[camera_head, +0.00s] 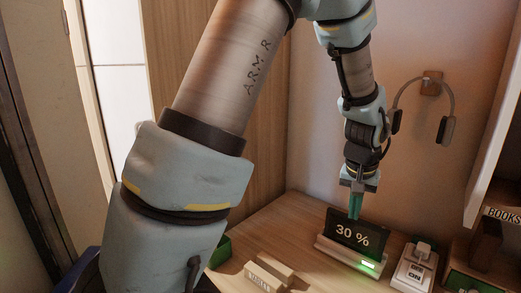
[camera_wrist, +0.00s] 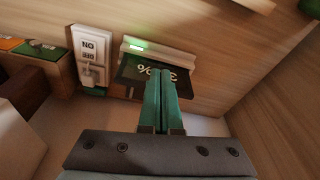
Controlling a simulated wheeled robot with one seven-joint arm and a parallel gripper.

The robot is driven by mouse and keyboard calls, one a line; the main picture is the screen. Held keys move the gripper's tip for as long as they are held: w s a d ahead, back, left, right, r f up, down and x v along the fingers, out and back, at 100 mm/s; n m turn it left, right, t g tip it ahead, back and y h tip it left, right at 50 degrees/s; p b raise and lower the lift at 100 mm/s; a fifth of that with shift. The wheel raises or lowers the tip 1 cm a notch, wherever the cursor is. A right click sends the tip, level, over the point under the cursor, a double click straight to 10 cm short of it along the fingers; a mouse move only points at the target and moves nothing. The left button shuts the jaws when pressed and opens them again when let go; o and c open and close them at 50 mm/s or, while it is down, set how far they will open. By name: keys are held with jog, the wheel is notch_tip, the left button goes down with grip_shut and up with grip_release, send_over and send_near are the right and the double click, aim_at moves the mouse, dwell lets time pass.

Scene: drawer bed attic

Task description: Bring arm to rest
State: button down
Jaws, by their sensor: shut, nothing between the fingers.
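My arm reaches across the head view and bends down to the desk. My gripper (camera_head: 355,205) points down with its green fingers together, right at the upper edge of a dark screen (camera_head: 348,232) that reads "30 %". In the wrist view my gripper (camera_wrist: 162,80) is shut and covers part of the screen (camera_wrist: 135,71); nothing shows between the fingers. Whether the fingers touch the screen I cannot tell. The screen leans in a pale dock (camera_head: 350,258) with a lit green light.
A white switch box (camera_head: 414,264) stands right of the dock, also in the wrist view (camera_wrist: 91,50). Headphones (camera_head: 445,128) hang on the wall. A shelf labelled "BOOKS" (camera_head: 503,215) is at the right. A wooden block (camera_head: 268,272) lies at the front left of the desk.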

jog(key=s+a+r+n, duration=0.1)
jog(key=a+n, duration=0.1)
jog(key=a, duration=1.3)
jog(key=s+a+r+n+y, duration=0.1)
jog(key=s+a+n, duration=0.1)
jog(key=a, duration=1.4)
jog(key=shift+s+n, duration=0.25)
jog(key=shift+n, duration=0.25)
